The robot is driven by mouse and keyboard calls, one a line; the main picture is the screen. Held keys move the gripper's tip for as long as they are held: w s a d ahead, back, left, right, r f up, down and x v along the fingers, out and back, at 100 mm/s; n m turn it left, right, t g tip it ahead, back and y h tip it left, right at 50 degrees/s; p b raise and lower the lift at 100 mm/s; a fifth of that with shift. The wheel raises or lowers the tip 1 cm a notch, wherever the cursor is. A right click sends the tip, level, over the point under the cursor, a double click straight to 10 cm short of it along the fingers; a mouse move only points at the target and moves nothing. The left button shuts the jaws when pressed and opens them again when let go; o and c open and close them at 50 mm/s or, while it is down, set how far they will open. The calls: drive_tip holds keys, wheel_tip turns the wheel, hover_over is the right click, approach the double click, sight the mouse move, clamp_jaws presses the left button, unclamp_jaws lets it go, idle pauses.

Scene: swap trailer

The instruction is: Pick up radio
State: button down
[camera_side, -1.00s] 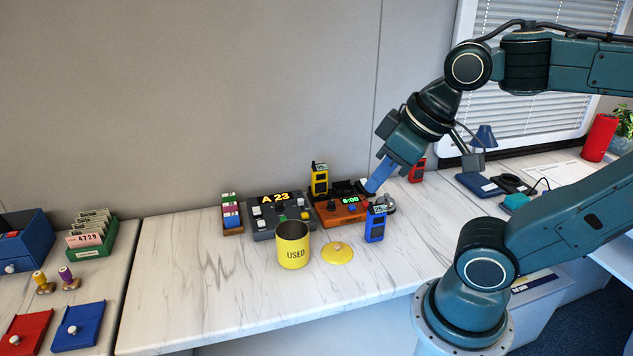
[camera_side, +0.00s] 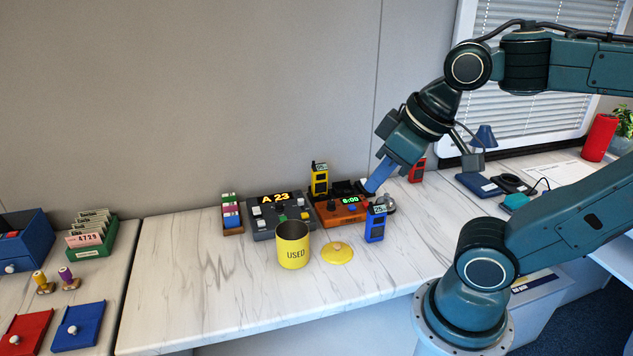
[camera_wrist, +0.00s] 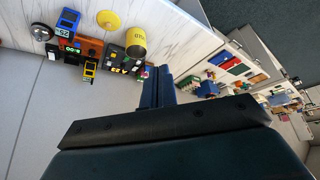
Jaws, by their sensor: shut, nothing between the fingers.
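Three handheld radios stand on the marble-look counter. The yellow radio (camera_side: 320,180) is at the back, behind the orange console. The blue radio (camera_side: 375,224) is nearer the front, right of the yellow lid. The red radio (camera_side: 417,170) is at the back right, partly hidden behind my arm. In the wrist view the blue radio (camera_wrist: 67,20) and the yellow radio (camera_wrist: 89,69) show at upper left. My gripper (camera_side: 372,187) is shut and empty, pointing down-left near the right end of the orange console. Its closed fingers (camera_wrist: 157,85) show in the wrist view.
The orange console (camera_side: 341,209) and grey console (camera_side: 281,213) sit at the back. A yellow "USED" cup (camera_side: 293,247) and yellow lid (camera_side: 337,253) stand in front. A small card rack (camera_side: 232,215) is left. The counter's left front (camera_side: 190,290) is clear.

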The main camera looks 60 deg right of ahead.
drive_tip(key=c, duration=0.6)
unclamp_jaws()
